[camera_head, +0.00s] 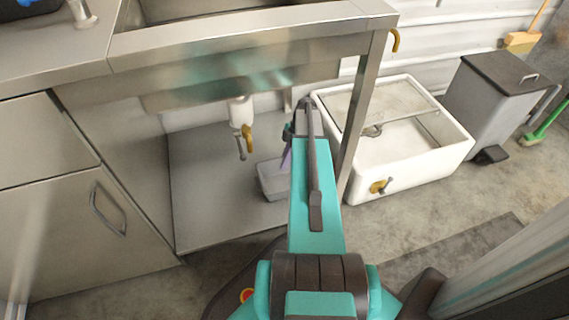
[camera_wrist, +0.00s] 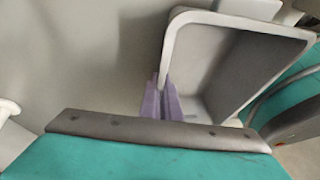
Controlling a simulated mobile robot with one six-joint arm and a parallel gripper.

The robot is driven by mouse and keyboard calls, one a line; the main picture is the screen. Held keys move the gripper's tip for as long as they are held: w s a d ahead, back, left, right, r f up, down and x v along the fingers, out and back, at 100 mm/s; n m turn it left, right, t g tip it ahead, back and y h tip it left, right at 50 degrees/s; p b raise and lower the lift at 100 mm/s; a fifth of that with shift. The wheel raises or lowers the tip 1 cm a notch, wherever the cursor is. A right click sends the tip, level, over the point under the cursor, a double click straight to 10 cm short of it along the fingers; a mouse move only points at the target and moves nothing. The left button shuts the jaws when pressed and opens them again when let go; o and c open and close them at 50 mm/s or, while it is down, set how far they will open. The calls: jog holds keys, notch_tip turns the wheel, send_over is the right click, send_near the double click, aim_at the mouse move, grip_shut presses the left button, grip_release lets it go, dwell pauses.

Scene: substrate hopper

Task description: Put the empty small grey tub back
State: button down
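The small grey tub (camera_head: 271,181) shows beside my forearm in the head view, in front of the shelf under the steel sink. My arm hides its right part. In the wrist view the tub (camera_wrist: 180,49) is large and tilted, with its opening facing the camera; the visible inside looks empty. My gripper's purple fingers (camera_wrist: 163,100) are at the tub's left wall and look shut on it, near the lower end of that rim. In the head view my gripper (camera_head: 286,158) is mostly hidden behind my arm. I cannot tell whether the tub touches the shelf.
A steel undershelf (camera_head: 215,200) lies below the sink, with a drain valve (camera_head: 241,125) hanging above it. A sink leg (camera_head: 362,110) stands right of my arm. A white basin (camera_head: 425,155) and a grey pedal bin (camera_head: 490,105) stand farther right. A cabinet (camera_head: 75,200) is at left.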

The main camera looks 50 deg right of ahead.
dwell(0.3)
jog(key=c, duration=2)
grip_release()
jog(key=p+v, duration=0.5)
jog(key=v, duration=0.7)
jog(key=shift+a+r, duration=0.1)
jog(key=shift+a, duration=0.05)
